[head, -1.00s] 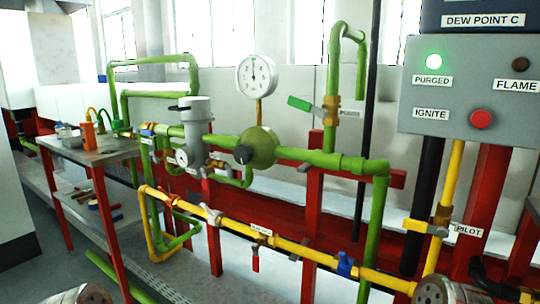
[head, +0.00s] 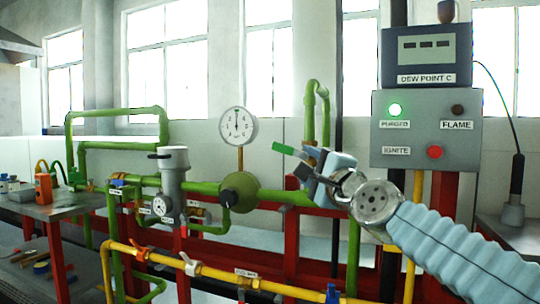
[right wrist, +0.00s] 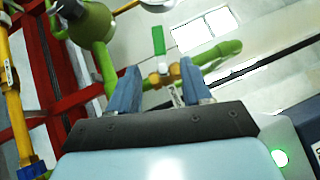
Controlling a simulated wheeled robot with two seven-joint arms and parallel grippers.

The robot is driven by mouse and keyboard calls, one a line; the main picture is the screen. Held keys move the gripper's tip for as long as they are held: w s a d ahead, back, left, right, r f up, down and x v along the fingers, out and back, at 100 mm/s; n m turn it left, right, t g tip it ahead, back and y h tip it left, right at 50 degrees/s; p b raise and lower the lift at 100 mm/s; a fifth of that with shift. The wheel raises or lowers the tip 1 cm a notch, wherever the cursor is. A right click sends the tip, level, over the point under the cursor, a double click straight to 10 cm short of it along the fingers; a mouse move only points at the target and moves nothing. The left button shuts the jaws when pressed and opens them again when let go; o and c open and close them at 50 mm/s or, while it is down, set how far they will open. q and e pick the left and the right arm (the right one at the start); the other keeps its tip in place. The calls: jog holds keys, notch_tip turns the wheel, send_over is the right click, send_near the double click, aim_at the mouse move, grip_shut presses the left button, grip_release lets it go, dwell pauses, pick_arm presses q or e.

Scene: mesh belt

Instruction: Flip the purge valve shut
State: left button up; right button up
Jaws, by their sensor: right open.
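The purge valve has a green lever (head: 284,149) on a brass body, mounted on the green upright pipe. The lever sticks out to the left, across the pipe. In the right wrist view the green lever (right wrist: 158,40) lies beyond my fingertips, and the brass body (right wrist: 165,77) shows between them. My right gripper (head: 318,174) is open in front of the valve, its blue fingers on either side of the body in the wrist view. I cannot tell whether they touch it. It hides most of the valve body and its label in the head view. My left gripper is out of view.
A grey control box (head: 424,165) with a lit green PURGED lamp (head: 395,110) and a red button (head: 434,152) stands right of the valve. A dial gauge (head: 238,127) and green regulator (head: 240,192) are to its left. Yellow pipe (head: 215,273) runs below.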

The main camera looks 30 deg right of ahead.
aim_at(283, 149)
jog(key=p+x, duration=0.3)
jog(key=x, duration=1)
jog(key=shift+w+p, duration=0.35)
jog(key=shift+c, duration=0.2)
grip_shut()
